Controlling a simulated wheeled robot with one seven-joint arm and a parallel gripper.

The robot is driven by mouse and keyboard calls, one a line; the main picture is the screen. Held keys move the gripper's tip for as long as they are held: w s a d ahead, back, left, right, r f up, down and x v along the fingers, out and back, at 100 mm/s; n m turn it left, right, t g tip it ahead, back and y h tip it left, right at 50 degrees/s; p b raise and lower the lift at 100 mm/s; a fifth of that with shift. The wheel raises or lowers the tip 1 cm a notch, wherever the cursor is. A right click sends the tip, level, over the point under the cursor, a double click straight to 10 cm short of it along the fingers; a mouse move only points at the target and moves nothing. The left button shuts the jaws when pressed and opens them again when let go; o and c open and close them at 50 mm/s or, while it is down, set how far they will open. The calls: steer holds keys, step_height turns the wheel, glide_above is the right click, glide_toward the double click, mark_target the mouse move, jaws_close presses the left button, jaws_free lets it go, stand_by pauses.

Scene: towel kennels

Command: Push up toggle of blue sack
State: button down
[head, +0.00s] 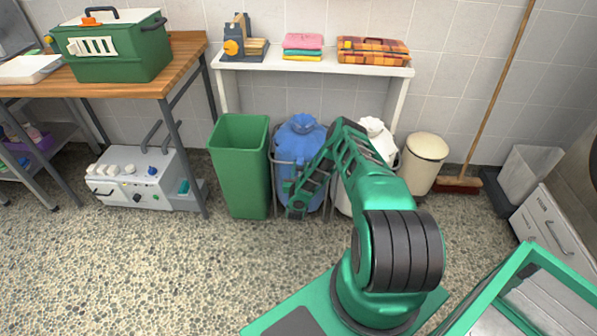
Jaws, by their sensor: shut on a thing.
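The blue sack (302,135) stands upright in a grey metal frame against the back wall, between the green bin and a white sack. Its top is gathered into a bunched neck. My gripper (292,190) is low at the front of the blue sack, with my forearm crossing the sack's right side. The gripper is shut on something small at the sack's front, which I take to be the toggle. The toggle itself is hidden behind my gripper, so its height on its cord cannot be seen.
A green bin (240,165) stands close on the left. A white sack (378,138) is partly behind my arm, and a cream bin (425,160) is right of it. A white shelf (290,64) runs above the sacks. The speckled floor in front is clear.

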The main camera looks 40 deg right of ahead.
steer(key=c, duration=1.3)
jaws_free()
steer(key=shift+a, duration=0.1)
steer(key=v, duration=1)
steer(key=shift+s+a, duration=0.2)
steer(key=shift+s, duration=0.1)
